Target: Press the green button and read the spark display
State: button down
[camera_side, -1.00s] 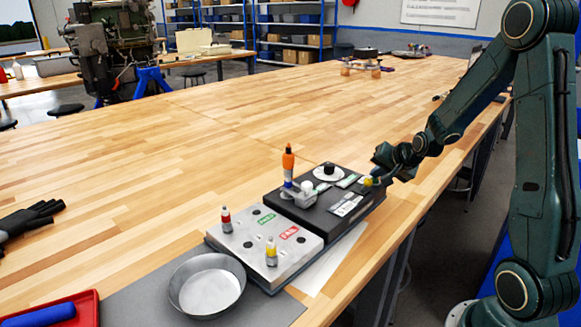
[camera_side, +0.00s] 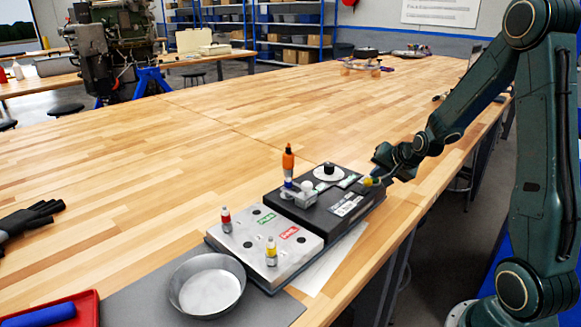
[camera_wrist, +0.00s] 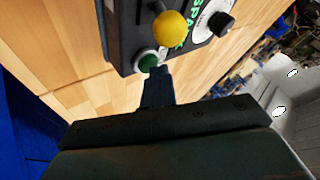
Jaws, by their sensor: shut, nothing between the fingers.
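The black spark tester box (camera_side: 318,212) stands on the bench in the side view, with a small panel (camera_side: 347,205) on top that is too small to read. In the wrist view the green button (camera_wrist: 147,61) sits on the box's edge, beside a yellow ball knob (camera_wrist: 169,29). My gripper (camera_wrist: 158,74) is shut and empty, its fingertips right at the green button. I cannot tell whether they touch or press it. In the side view my gripper (camera_side: 378,180) is at the box's right end, and the green button is hidden there.
An orange-tipped plug (camera_side: 288,160) stands upright on the box near a white dial with a black knob (camera_side: 328,169). A grey plate (camera_side: 240,231) holds a red-topped and a yellow-topped plug. A round metal pan (camera_side: 207,287) is in front.

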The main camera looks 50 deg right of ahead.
aim_at(377, 181)
jog(key=shift+r, duration=0.1)
jog(key=shift+d+r, duration=0.1)
jog(key=shift+r, duration=2.9)
jog(key=s+a+r+n+y, duration=0.1)
jog(key=s+a+r+n, duration=0.2)
jog(key=a, duration=0.5)
jog(key=s+a+r+n+y, duration=0.1)
jog(key=s+a+r+n, duration=0.25)
jog(key=a, duration=0.35)
jog(key=s+a+n+g, duration=0.1)
jog(key=s+a+n, duration=0.2)
jog(key=s+a, duration=0.2)
jog(key=s+a+r+n+g+y, duration=0.1)
jog(key=s+a+n, duration=0.3)
jog(key=s, duration=0.5)
jog(key=shift+s+a+r+g+y, duration=0.15)
jog(key=shift+a+r+g+y, duration=0.15)
jog(key=shift+a, duration=0.2)
